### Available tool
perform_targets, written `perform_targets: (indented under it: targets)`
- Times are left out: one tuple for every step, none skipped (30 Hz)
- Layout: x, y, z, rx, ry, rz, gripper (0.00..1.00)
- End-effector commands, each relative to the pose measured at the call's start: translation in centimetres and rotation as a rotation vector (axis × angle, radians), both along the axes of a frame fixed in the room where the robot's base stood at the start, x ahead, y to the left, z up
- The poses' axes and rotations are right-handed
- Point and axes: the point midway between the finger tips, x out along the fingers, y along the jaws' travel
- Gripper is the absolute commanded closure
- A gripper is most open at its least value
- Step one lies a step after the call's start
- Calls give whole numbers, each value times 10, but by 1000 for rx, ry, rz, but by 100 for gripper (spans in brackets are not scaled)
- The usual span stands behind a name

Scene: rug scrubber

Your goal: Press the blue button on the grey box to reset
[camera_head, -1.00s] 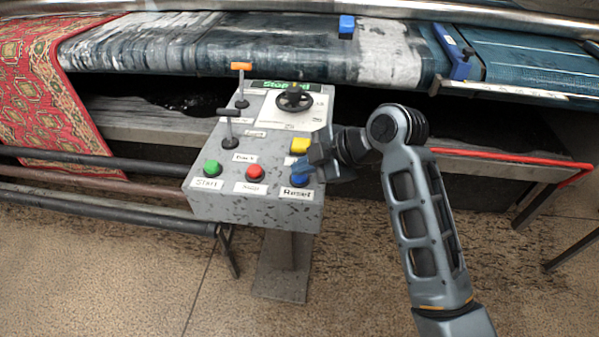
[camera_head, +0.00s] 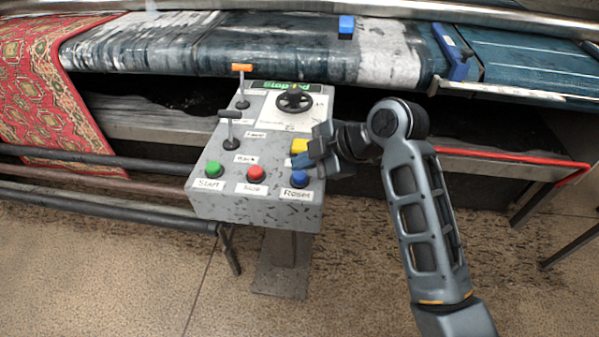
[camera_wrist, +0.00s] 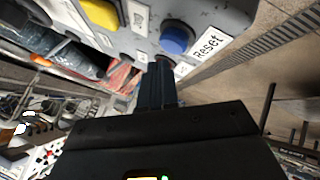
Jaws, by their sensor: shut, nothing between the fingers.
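The grey box (camera_head: 225,205) stands on a post in the middle of the head view. Its blue button (camera_head: 299,179) is at the front right corner, above a "Reset" label (camera_head: 296,194). The blue button (camera_wrist: 176,40) also shows in the wrist view, just beyond the fingertips. My gripper (camera_head: 294,162) is shut and empty. In the head view its tips appear just above the blue button and below the yellow button (camera_head: 300,146). In the wrist view the fingers (camera_wrist: 162,72) point at the blue button's edge; a small gap seems to separate them.
A green button (camera_head: 213,169) and a red button (camera_head: 256,173) sit left of the blue one. Two levers and a black knob (camera_head: 295,99) stand farther back. A pipe rail (camera_head: 110,203) runs left of the box. The conveyor (camera_head: 270,50) lies behind.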

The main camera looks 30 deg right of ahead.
Motion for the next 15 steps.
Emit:
perform_targets:
  targets:
    - [0,0,2,0,0,0,100]
    - [0,0,3,0,-1,-1,100]
    - [0,0,6,0,-1,-1,100]
    - [0,0,8,0,-1,-1,100]
    - [0,0,11,0,-1,-1,100]
    - [0,0,15,0,-1,-1,100]
    - [0,0,18,0,-1,-1,100]
    - [0,0,21,0,-1,-1,100]
    - [0,0,24,0,-1,-1,100]
    - [0,0,27,0,-1,-1,100]
    - [0,0,30,0,-1,-1,100]
    - [0,0,33,0,-1,-1,100]
    - [0,0,36,0,-1,-1,100]
    - [0,0,39,0,-1,-1,100]
    - [0,0,42,0,-1,-1,100]
